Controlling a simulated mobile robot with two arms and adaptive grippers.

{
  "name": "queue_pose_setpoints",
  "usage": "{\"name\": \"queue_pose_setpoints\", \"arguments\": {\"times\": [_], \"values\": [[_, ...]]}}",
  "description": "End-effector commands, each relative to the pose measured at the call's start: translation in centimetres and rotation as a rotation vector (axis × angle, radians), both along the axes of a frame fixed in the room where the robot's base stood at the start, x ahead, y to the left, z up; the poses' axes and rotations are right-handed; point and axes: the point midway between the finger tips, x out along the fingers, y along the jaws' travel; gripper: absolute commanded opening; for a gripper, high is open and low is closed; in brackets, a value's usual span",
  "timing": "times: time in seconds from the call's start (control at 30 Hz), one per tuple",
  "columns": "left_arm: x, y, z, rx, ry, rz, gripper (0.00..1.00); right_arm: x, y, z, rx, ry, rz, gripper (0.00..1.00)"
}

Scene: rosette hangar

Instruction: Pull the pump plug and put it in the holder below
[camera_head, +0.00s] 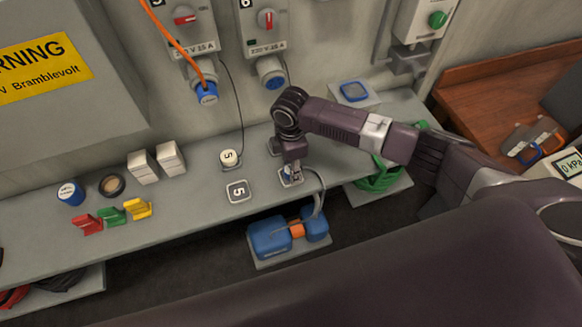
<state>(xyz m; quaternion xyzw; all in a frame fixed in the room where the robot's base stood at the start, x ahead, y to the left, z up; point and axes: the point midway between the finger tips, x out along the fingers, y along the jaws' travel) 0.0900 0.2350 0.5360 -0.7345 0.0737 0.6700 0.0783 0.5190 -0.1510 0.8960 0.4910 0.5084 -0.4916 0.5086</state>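My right gripper (291,172) points down at the front part of the grey shelf, below the socket marked 6. It is shut around a small blue and white plug (290,178), mostly hidden by the fingers. A grey cable runs from the plug down to the blue pump (270,239) with an orange middle, on a low plate below the shelf. The plug is at shelf level; I cannot tell whether it sits in a holder there. Socket 6 (270,72) on the wall has no cable in it. My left gripper is not in view.
Socket 5 holds a blue plug (206,93) with an orange cable. Colored clips (112,216), white blocks (157,162) and a blue can (70,192) stand on the shelf's left.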

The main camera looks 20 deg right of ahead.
Motion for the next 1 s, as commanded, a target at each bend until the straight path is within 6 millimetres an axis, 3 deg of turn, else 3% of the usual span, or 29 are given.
{"name": "queue_pose_setpoints", "arguments": {"times": [0.03, 0.2, 0.57, 0.67, 1.0], "values": [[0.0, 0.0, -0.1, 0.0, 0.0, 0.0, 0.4, 0.0, 0.0, -0.1, 0.0, 0.0, 0.0, 0.33], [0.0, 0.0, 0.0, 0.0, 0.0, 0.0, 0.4, 0.0, 0.0, 0.0, 0.0, -0.001, 0.0, 0.52], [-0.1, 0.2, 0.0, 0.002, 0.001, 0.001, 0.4, 0.0, 0.0, 0.4, 0.001, -0.001, 0.001, 0.53], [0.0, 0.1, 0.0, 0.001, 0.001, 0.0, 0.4, 0.1, 0.0, 1.6, 0.001, -0.003, 0.002, 0.53], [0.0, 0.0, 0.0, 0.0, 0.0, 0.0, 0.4, 0.1, 0.0, 8.7, 0.001, -0.004, 0.001, 0.53]]}}
